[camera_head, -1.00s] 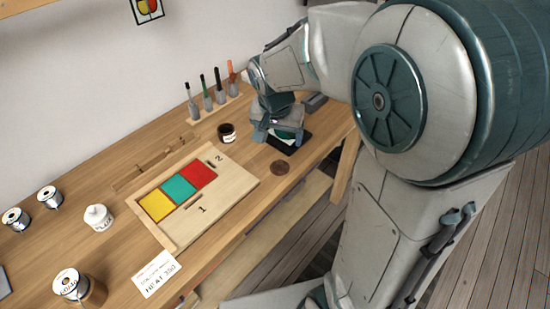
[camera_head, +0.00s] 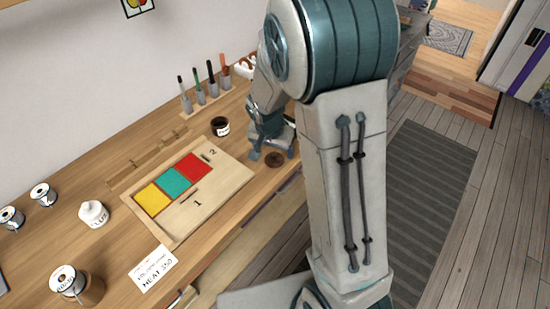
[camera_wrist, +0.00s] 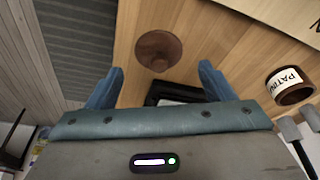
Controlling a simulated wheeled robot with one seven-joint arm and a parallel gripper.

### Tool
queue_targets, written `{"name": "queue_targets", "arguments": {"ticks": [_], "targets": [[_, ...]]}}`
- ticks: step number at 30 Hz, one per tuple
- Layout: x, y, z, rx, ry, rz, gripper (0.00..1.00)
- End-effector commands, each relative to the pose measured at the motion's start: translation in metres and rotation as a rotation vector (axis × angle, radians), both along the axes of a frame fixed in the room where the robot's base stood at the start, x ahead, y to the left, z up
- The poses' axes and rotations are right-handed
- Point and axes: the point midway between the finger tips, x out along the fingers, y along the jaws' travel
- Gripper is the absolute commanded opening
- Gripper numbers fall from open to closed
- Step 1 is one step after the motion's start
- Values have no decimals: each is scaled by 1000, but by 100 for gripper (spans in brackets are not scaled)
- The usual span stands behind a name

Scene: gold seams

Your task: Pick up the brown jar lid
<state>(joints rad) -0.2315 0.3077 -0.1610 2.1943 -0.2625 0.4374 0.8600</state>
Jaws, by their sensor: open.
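The brown jar lid (camera_head: 274,159) is a small round disc lying flat on the wooden bench near its front edge. In the wrist view the lid (camera_wrist: 158,51) shows a raised round knob in its middle. My gripper (camera_wrist: 160,70) is open and empty, pointing down. In the wrist view the lid lies just past the fingertips, centred between them. In the head view my gripper (camera_head: 271,154) is right by the lid, one finger on either side; its exact height is hard to tell.
A dark jar labelled PATINA (camera_wrist: 290,86) stands right of my gripper in the wrist view. A black-rimmed item (camera_wrist: 176,92) lies partly hidden under the gripper. A wooden board (camera_head: 225,187) with coloured squares and a pen rack (camera_head: 206,104) are nearby. The bench's front edge is close.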

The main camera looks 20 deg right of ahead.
Motion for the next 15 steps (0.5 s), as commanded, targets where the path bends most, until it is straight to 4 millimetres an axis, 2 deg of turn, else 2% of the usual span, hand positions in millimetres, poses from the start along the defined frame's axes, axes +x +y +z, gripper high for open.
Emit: {"name": "queue_targets", "arguments": {"ticks": [6,15], "targets": [[4,-4,-25,-1,2,-1,76],[6,-4,-31,0,-1,0,76]]}}
